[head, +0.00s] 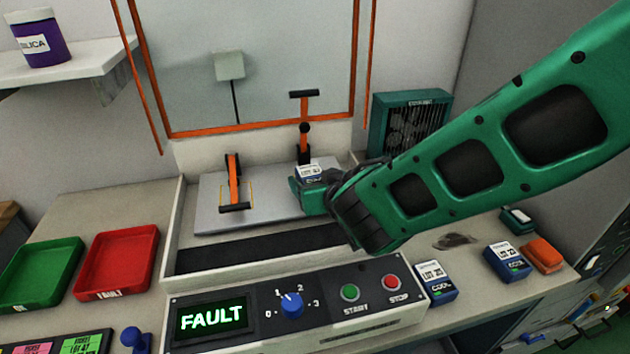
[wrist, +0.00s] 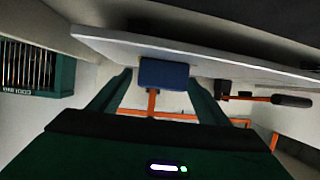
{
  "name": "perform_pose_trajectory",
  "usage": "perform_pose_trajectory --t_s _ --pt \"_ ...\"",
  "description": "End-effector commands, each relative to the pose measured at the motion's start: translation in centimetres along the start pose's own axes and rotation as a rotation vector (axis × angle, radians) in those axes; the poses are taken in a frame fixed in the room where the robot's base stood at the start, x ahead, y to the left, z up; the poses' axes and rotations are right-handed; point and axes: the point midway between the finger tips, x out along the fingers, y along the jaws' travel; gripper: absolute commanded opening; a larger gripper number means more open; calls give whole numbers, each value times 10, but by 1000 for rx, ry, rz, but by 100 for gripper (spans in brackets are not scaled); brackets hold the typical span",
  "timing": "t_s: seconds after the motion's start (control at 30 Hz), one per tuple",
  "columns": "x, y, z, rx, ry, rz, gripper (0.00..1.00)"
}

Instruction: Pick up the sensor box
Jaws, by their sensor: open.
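A sensor box (head: 309,170) with a white label and blue lower part stands on the pale plate (head: 215,207) of the fixture, below the right-hand orange clamp. My gripper (head: 311,186) reaches in from the right and is around this box; part of the box is hidden behind a green finger. In the wrist view the blue box (wrist: 164,73) is between the two green fingers of my open gripper (wrist: 160,80). Whether either finger touches it I cannot tell. Two similar boxes stand on the bench at right, one labelled LOT 25 (head: 436,282), the other box (head: 507,261) behind it.
Orange toggle clamps (head: 233,183) stand on the plate near the box. A control panel (head: 295,305) reading FAULT is in front. A red tray (head: 118,262) and a green tray (head: 42,272) lie at left. A green fan unit (head: 408,120) stands behind my arm.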

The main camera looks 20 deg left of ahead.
Motion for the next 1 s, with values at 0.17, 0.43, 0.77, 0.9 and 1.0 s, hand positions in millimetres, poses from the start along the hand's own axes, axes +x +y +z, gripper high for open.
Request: perform_pose_trajectory --t_s 0.17,0.43,0.77,0.9,1.0 --pt "0 0 0 0 0 0 70" --pt "0 0 0 0 -1 1 22" --pt "-1 1 -3 1 1 1 22" --pt "-4 1 -12 1 2 2 22" --pt "-10 1 -26 3 4 2 22"
